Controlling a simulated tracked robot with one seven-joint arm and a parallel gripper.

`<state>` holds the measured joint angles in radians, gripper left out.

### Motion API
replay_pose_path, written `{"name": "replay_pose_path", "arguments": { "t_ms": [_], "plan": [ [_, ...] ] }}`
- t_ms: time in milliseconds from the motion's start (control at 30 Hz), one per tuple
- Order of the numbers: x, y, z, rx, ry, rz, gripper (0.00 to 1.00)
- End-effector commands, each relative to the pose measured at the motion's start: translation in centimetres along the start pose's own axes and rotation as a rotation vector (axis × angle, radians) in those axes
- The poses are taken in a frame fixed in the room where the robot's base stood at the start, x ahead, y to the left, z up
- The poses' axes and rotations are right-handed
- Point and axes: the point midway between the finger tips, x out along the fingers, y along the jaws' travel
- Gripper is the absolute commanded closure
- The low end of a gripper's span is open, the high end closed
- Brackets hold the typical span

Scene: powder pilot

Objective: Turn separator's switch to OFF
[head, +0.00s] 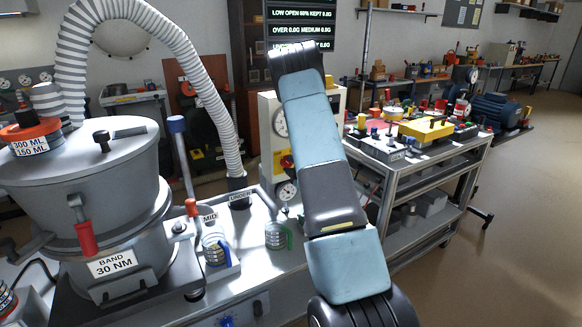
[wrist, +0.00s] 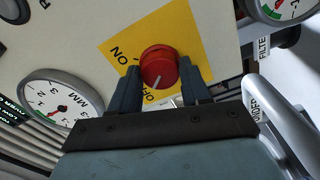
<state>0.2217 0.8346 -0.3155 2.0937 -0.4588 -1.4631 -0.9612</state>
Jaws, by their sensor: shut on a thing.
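The separator's switch is a round red knob (wrist: 158,62) on a yellow plate (wrist: 175,22) in the wrist view. The plate carries the words ON and OFF. A pale line on the knob's face runs down toward the OFF word, which is partly hidden. My gripper (wrist: 159,72) is shut on the knob, one dark finger on each side. In the head view the yellow plate (head: 286,160) shows on the pale panel (head: 268,112), left of my arm. My gripper is hidden there behind my arm.
A round gauge (wrist: 60,104) is left of the switch in the wrist view, and another (wrist: 274,8) is at the upper right. A grey pipe (wrist: 275,120) runs close on the right. In the head view, a large grey drum (head: 85,175) and ribbed hose (head: 190,60) stand left.

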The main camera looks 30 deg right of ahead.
Motion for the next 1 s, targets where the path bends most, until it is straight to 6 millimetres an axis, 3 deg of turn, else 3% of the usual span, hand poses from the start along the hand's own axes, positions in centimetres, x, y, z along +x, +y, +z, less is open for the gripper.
{"name": "replay_pose_path", "arguments": {
  "t_ms": [567, 600, 833, 1000],
  "plan": [
    [-0.08, -0.63, -0.36, -0.025, 0.005, -0.012, 0.84],
    [-0.07, -0.64, -0.37, -0.025, 0.005, -0.012, 0.49],
    [-0.04, -0.40, -0.24, -0.026, 0.004, -0.008, 0.29],
    [-0.03, -0.27, -0.16, -0.027, 0.002, -0.005, 0.29]
  ]
}}
